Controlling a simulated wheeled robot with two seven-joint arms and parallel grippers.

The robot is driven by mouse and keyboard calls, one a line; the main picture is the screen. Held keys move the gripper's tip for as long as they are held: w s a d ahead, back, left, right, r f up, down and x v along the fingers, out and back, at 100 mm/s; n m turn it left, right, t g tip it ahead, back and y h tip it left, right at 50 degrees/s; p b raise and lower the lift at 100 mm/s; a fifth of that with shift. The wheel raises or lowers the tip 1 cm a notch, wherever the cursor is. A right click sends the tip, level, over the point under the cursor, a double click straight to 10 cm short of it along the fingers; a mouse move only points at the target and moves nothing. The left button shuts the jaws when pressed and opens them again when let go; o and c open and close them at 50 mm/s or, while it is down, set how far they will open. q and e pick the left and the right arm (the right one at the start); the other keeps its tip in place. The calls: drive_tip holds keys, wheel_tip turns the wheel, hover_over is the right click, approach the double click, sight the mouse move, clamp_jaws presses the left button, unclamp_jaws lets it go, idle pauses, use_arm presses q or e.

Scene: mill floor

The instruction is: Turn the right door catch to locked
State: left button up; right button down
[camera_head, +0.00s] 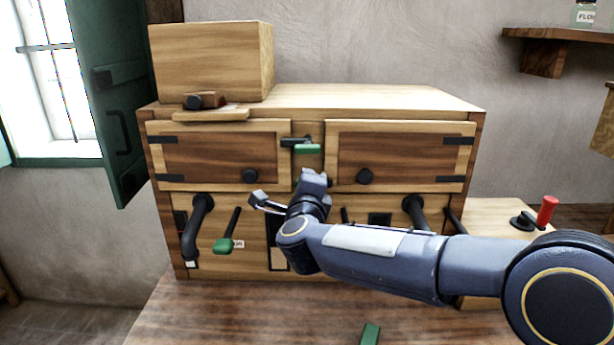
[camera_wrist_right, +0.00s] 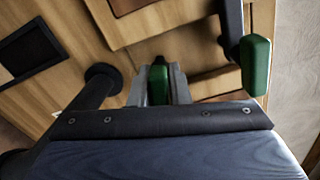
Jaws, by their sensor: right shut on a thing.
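A wooden cabinet (camera_head: 310,112) has a left door (camera_head: 215,155) and a right door (camera_head: 400,155). Between the doors sits a green-gripped catch (camera_head: 307,149) on a dark mount. My right gripper (camera_head: 313,178) is raised just below it, in front of the cabinet. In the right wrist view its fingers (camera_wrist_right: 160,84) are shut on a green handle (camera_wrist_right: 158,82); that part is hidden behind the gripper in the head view. Another green handle (camera_wrist_right: 256,66) on a black arm is to its right. I cannot tell which way the held handle is turned. My left gripper is not in view.
A wooden box (camera_head: 210,60) stands on top at left. Round knobs (camera_head: 249,175), black pull handles (camera_head: 200,215) and a green-ended lever (camera_head: 226,245) stick out of the front. A red-handled lever (camera_head: 547,210) stands at right. The wooden surface in front is mostly clear.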

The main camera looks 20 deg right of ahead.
drive_tip(key=shift+n+p, duration=0.65)
drive_tip(key=shift+n, duration=0.95)
drive_tip(key=c, duration=1.4)
unclamp_jaws()
drive_tip(key=shift+c, duration=0.2)
drive_tip(key=shift+s, duration=0.1)
drive_tip(key=v, duration=0.7)
drive_tip(key=shift+s+b, duration=0.35)
drive_tip(key=shift+a, duration=0.15)
